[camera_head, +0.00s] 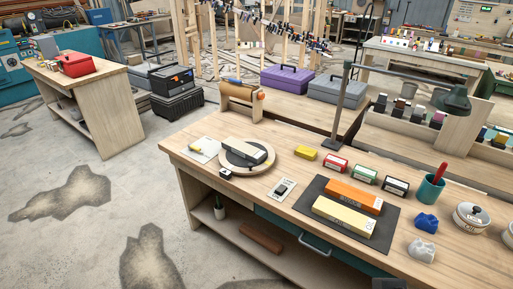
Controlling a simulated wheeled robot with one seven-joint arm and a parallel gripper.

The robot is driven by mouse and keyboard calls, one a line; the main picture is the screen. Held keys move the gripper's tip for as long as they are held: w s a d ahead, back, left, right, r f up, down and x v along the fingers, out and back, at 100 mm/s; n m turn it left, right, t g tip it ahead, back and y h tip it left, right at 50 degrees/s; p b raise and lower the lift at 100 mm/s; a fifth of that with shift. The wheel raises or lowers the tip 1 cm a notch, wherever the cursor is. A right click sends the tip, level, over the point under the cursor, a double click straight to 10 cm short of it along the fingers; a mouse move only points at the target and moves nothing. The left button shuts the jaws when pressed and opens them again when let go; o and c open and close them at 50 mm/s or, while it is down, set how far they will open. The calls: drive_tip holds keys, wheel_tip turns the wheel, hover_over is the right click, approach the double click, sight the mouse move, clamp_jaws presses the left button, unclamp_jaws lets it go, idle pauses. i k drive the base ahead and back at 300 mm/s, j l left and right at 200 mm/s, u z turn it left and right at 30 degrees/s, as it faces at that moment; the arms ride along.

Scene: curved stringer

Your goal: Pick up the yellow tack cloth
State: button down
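A small yellow block-shaped piece (305,152), which looks like the folded yellow tack cloth, lies on the wooden workbench (262,205) near its back edge. It is right of the round turntable (236,169) and left of a small red-and-white box (335,163). Nothing covers it. A smaller yellowish item (196,147) lies on a white sheet at the bench's left end; it is too small to identify. My gripper is not in view.
An orange block (353,195) and a cream-yellow block (343,216) lie on a dark mat (308,188). A lamp post (346,112) rises behind. A teal cup (431,188), a blue lump (427,222) and a white tin (470,218) stand right. Concrete floor is open at left.

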sight(307, 153)
drive_tip(key=i+j+z, duration=0.1)
drive_tip(key=i+j, duration=1.45)
drive_tip(key=j+z, duration=0.05)
drive_tip(key=j, duration=0.05)
